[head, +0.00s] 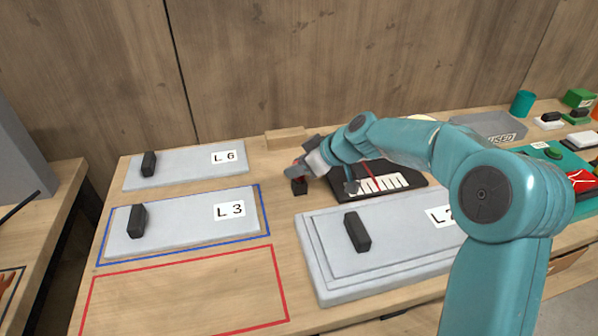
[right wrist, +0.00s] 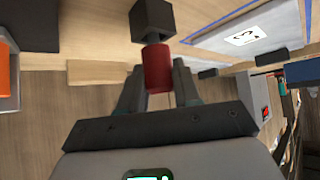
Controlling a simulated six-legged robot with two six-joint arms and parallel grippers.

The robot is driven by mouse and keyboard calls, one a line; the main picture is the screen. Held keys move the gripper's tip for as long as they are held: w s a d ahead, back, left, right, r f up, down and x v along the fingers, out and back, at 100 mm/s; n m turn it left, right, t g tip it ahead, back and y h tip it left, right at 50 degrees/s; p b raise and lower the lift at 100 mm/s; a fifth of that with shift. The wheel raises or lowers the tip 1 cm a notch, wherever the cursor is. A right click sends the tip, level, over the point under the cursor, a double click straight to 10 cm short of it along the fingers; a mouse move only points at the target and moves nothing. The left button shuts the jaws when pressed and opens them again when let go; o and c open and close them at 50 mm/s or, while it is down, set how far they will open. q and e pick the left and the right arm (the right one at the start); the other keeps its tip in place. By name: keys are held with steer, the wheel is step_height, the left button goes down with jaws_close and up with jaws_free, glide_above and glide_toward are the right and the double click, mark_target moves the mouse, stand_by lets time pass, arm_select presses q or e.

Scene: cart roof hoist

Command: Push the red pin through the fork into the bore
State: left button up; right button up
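The red pin (right wrist: 157,68) is between the two fingers of my right gripper (right wrist: 158,85), which close on its sides in the right wrist view. A short narrower grey part shows beyond its end, against a dark square block (right wrist: 151,18). I cannot tell whether the pin is in the block or only in front of it. In the head view my right gripper (head: 298,172) is low over the rear middle of the bench, just above a small dark block (head: 299,188). The pin is mostly hidden there. I cannot make out a fork or a bore. My left gripper is out of view.
Grey plates L6 (head: 190,166) and L3 (head: 182,222) lie left, each with a black handle. A red outlined area (head: 185,295) is empty. A stepped grey plate (head: 385,240) is in front right. A black tray (head: 400,198) lies behind it. My right arm crosses above.

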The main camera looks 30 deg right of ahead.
step_height(320, 180, up, 10)
steer(key=shift+f+p, duration=0.2)
steer(key=shift+p, duration=0.55)
steer(key=shift+r, duration=0.2)
steer(key=shift+s, duration=0.15)
